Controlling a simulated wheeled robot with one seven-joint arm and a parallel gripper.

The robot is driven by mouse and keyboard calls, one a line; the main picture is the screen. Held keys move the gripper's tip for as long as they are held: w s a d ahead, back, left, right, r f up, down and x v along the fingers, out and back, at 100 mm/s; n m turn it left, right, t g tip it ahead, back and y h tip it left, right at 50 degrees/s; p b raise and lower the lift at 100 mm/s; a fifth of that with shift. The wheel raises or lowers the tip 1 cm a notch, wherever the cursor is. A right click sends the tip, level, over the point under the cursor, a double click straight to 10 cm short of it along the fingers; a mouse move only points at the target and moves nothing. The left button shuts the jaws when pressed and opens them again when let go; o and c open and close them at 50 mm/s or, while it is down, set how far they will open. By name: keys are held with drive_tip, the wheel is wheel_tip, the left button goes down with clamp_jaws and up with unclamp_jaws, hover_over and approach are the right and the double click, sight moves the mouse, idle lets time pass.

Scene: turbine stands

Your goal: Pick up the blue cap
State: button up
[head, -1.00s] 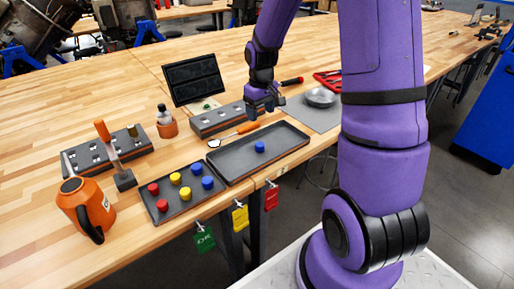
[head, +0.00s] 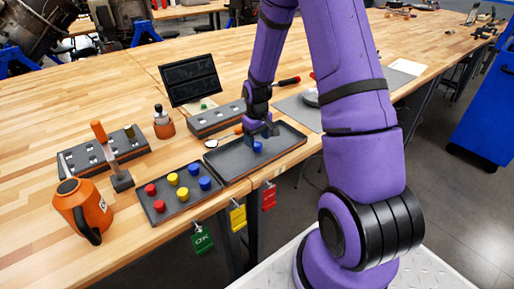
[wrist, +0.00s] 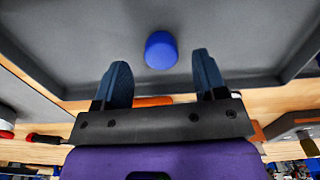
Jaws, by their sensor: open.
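A single blue cap (head: 257,147) sits in the large dark tray (head: 288,150), partly behind my gripper in the head view. My gripper (head: 262,134) is open above the tray, close to this cap. In the wrist view the blue cap (wrist: 161,50) appears between the line of the two open fingers (wrist: 160,72), a little beyond their tips, with nothing between the jaws. Two more blue caps (head: 194,169) (head: 205,184) sit in the smaller tray to the left.
The smaller tray (head: 160,205) also holds red caps (head: 150,189) and yellow caps (head: 173,179). Coloured tags (head: 238,217) hang from the table's front edge.

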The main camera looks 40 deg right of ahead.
sight(257, 144)
drive_tip(key=shift+f, duration=1.7)
clamp_jaws()
wheel_tip(257, 144, up, 10)
drive_tip(key=shift+r, duration=0.1)
